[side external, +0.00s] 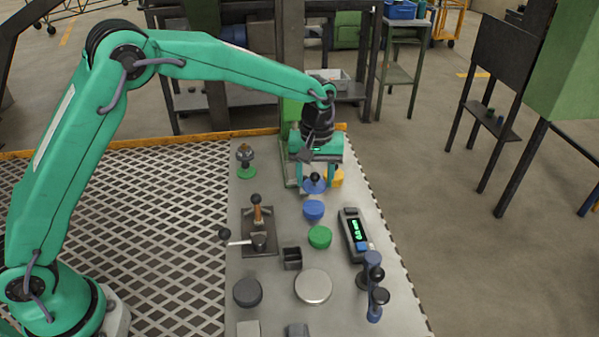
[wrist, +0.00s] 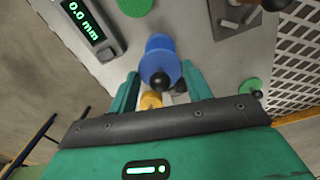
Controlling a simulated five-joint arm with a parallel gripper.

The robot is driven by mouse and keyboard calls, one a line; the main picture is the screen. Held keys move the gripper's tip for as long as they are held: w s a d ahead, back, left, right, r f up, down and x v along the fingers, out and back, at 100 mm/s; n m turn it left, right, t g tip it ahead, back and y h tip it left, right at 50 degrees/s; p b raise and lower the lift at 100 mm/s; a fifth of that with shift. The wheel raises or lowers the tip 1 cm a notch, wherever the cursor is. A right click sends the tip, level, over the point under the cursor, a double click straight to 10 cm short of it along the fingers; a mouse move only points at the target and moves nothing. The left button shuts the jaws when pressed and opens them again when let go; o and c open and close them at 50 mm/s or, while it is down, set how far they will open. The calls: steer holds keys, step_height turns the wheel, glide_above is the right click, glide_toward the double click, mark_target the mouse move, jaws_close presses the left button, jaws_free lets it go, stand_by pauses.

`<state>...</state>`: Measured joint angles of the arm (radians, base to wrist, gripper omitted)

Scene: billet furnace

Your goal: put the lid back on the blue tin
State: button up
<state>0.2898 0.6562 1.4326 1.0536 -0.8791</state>
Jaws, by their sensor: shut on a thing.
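The blue lid (side external: 314,187) with its black knob sits between the fingers of my gripper (side external: 315,182), which is shut on it. In the wrist view the lid (wrist: 160,65) and its knob show between the two green fingers. The blue tin (side external: 314,210) stands on the bench just in front of the held lid in the side view. In the wrist view the tin (wrist: 159,42) shows just beyond the lid and is partly covered by it. I cannot tell the exact height of the lid above the bench.
A green tin (side external: 320,237) and a gauge with a lit display (side external: 354,235) stand near the blue tin. A yellow item (side external: 336,177) is behind my gripper. A lever fixture (side external: 259,230), a dark box (side external: 291,258) and round discs (side external: 313,287) occupy the bench.

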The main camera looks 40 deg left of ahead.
steer(key=shift+f, duration=2.85)
steer(key=shift+f, duration=0.2)
stand_by(0.4)
steer(key=o, duration=1.5)
steer(key=shift+r, duration=3.5)
steer(key=shift+c, duration=0.4)
